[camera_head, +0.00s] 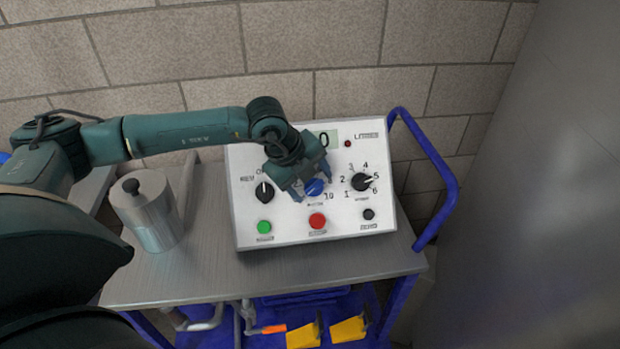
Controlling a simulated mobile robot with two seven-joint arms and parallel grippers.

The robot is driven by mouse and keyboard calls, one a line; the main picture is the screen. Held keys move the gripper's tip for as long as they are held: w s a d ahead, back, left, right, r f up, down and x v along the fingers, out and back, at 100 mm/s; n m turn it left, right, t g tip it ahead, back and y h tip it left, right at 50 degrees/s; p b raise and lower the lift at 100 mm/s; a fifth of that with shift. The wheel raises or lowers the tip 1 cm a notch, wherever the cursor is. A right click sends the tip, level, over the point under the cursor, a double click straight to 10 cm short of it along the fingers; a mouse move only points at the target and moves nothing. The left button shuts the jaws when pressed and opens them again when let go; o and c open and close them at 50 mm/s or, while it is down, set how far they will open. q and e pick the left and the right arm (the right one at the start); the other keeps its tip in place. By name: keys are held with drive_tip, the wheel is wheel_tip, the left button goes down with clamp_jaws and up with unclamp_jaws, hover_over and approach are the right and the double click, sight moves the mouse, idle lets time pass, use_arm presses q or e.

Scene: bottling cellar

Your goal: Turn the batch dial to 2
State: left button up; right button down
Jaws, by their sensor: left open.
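A white control panel (286,238) stands tilted back on a metal cart. Its right black dial (361,182) has marks 1 to 6, and its white pointer is toward 5. The small captions under the dials are too blurred to read, so I cannot tell by name which is the batch dial. A blue knob (314,188) in the middle has a scale of which 10 shows; the rest is mostly hidden. My left gripper (313,194) is open at the blue knob, with a fingertip on either side; I cannot tell whether they touch it. My right gripper is not in view.
A lidded metal canister (150,215) stands left on the cart top (190,278). A blue handle (440,170) rises right.

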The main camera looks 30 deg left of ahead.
use_arm(q)
drive_tip(key=shift+c, duration=0.5)
drive_tip(key=c, duration=0.9)
drive_tip(key=shift+w, duration=0.1)
drive_tip(key=m+g, duration=0.1)
drive_tip(key=m+y, duration=0.1)
drive_tip(key=m+g+y, duration=0.1)
drive_tip(key=shift+w+d+m+g, duration=0.3)
drive_tip(key=shift+w+d+m+g+y+b, duration=0.1)
drive_tip(key=shift+d+m+g+y+b, duration=0.1)
drive_tip(key=shift+m+g+y, duration=0.4)
drive_tip(key=shift+w+d+m+g+y+b, duration=0.1)
drive_tip(key=shift+m+g+y+b, duration=0.15)
drive_tip(key=shift+m+y, duration=0.65)
drive_tip(key=shift+m, duration=0.3)
